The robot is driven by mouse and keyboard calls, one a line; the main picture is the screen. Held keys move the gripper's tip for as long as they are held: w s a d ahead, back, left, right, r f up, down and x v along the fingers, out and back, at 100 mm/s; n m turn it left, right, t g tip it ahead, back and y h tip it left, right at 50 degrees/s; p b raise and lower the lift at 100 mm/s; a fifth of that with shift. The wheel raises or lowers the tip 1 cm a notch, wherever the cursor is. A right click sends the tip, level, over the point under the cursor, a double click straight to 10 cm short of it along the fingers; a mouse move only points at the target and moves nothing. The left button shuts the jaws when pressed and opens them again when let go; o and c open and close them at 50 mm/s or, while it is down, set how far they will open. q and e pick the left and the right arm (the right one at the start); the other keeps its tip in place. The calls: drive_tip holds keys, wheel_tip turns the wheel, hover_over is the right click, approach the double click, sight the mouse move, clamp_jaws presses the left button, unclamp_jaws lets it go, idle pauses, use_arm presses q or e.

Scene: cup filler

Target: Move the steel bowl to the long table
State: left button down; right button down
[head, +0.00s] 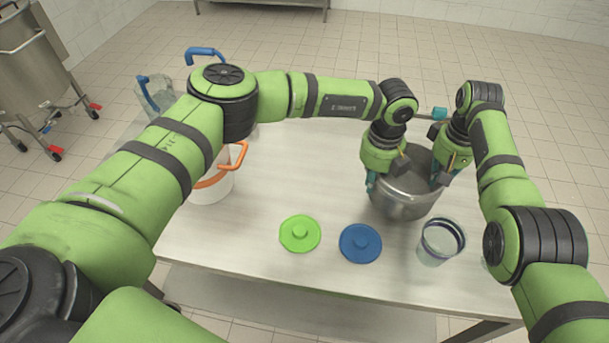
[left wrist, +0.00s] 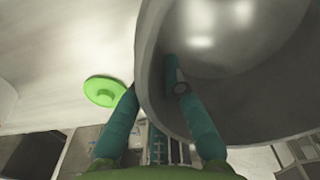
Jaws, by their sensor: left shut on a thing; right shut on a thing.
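The steel bowl (head: 402,196) is at the right part of the table in the head view, upright, with its inside partly hidden by my grippers. My left gripper (head: 371,182) is shut on its left wall. In the left wrist view the bowl (left wrist: 235,60) fills the right side, and my left gripper's fingers (left wrist: 155,88) are on either side of its rim. My right gripper (head: 438,178) is shut on the bowl's right rim. I cannot tell whether the bowl touches the table top (head: 300,180) or is slightly above it.
A green lid (head: 300,233), a blue lid (head: 360,243) and a clear cup (head: 440,242) are in front of the bowl. A white and orange container (head: 213,182) and a clear jug (head: 155,94) are at the left. A steel cart (head: 32,70) stands on the floor at far left.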

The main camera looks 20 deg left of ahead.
sight(432, 190)
use_arm(q)
drive_tip(key=shift+w+f, duration=0.1)
drive_tip(key=shift+w, duration=0.2)
use_arm(e)
drive_tip(key=shift+w+f, duration=0.1)
drive_tip(key=shift+w, duration=0.15)
use_arm(q)
drive_tip(key=shift+s, duration=0.2)
use_arm(e)
drive_tip(key=shift+s, duration=0.2)
